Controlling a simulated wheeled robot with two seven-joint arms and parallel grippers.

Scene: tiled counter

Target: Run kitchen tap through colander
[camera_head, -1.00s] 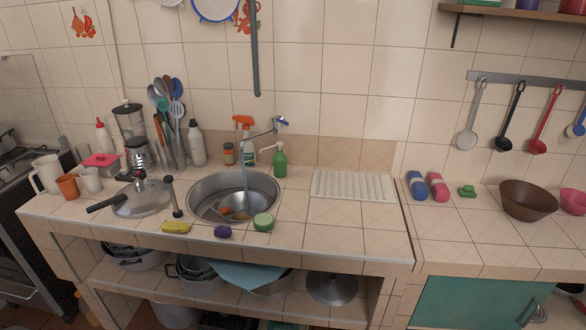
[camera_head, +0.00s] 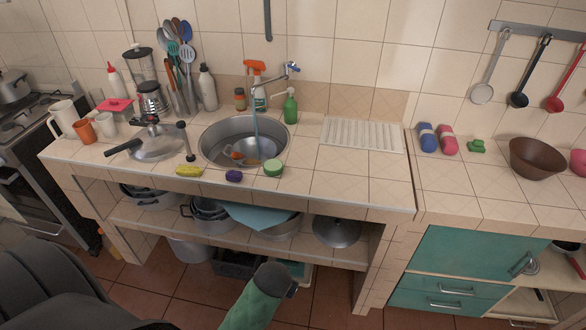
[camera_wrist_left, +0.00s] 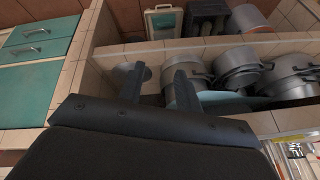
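The kitchen tap (camera_head: 290,69) is on the tiled wall behind the round metal sink (camera_head: 208,151) in the head view. A thin blue stream of water (camera_head: 256,125) runs down from its spout into the sink. A metal bowl-like vessel (camera_head: 266,148), perhaps the colander, sits in the sink with orange pieces at its left; its holes are too small to tell. My left gripper (camera_wrist_left: 160,82) is open and empty in the wrist view, with pots on the lower shelf beyond it. In the head view my dark and green arm parts show low, in front of the counter. My right gripper is not seen.
A yellow sponge (camera_head: 189,171), a purple item (camera_head: 233,176) and a green round item (camera_head: 273,168) lie along the sink's front edge. A green bottle (camera_head: 290,106) stands behind the sink. The ribbed drainboard (camera_head: 362,135) at its right is clear.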

